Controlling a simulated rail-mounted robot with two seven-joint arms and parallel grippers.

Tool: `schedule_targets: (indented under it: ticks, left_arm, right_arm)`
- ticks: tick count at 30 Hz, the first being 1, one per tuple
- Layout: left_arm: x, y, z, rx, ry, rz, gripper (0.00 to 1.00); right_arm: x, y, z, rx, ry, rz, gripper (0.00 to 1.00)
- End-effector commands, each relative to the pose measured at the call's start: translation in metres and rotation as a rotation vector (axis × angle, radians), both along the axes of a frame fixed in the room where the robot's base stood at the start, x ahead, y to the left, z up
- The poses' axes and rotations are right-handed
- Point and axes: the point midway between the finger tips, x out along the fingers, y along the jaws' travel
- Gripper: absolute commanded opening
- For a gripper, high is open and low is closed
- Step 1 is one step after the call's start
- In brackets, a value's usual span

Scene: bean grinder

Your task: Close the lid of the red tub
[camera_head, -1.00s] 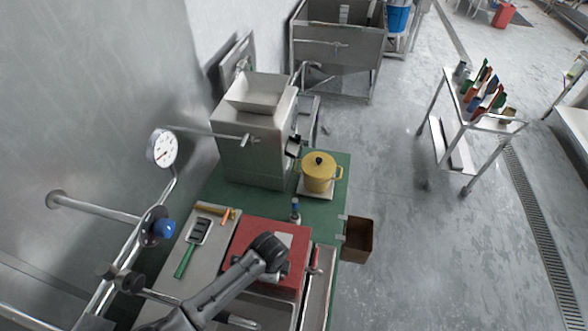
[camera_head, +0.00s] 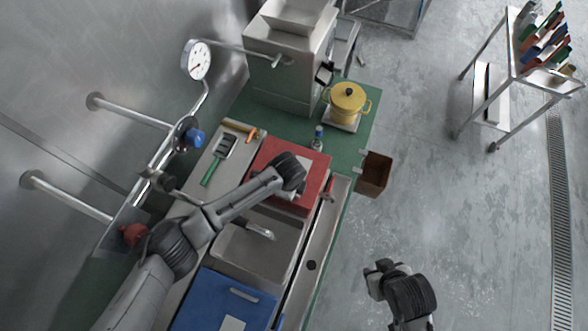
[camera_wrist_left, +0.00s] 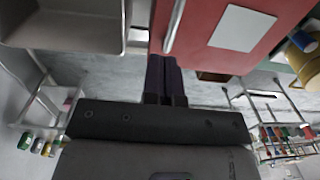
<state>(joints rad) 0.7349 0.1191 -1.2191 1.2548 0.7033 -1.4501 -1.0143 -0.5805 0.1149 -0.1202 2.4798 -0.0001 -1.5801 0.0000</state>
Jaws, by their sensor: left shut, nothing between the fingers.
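The red tub's lid (camera_head: 262,165) lies over the sink counter in the head view and looks flat, as far as it shows. In the left wrist view the red lid (camera_wrist_left: 205,58) carries a white label (camera_wrist_left: 242,28) and a metal handle (camera_wrist_left: 174,25). My left gripper (camera_head: 290,192) is over the lid's near part. Its dark fingers show in the wrist view (camera_wrist_left: 165,75), shut and empty, close to the handle. Whether they touch the lid is unclear. My right gripper (camera_head: 378,278) hangs over the floor, away from the tub; its jaw state is unclear.
A sink basin (camera_head: 258,242) and a blue lid (camera_head: 210,305) lie nearer along the counter. A yellow pot (camera_head: 347,103) and a small bottle (camera_head: 317,138) stand beyond the red lid. A brown box (camera_head: 374,174) hangs at the counter's right edge.

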Motion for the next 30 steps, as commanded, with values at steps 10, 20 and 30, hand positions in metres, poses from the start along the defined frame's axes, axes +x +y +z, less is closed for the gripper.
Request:
schedule_targets:
  ticks: [10,20,30]
  left_arm:
    - [-0.002,0.001,0.067,0.000,-0.001,0.000,0.00]
    - [-0.003,0.002,0.103,-0.001,-0.002,0.000,0.00]
    - [-0.004,0.002,0.112,-0.001,0.000,-0.001,0.00]
  right_arm:
    - [0.000,-0.003,0.058,-0.011,-0.002,0.007,0.43]
    - [0.000,-0.002,0.048,-0.008,0.000,0.006,0.43]
    - [0.001,0.001,0.048,0.001,-0.001,-0.001,0.43]
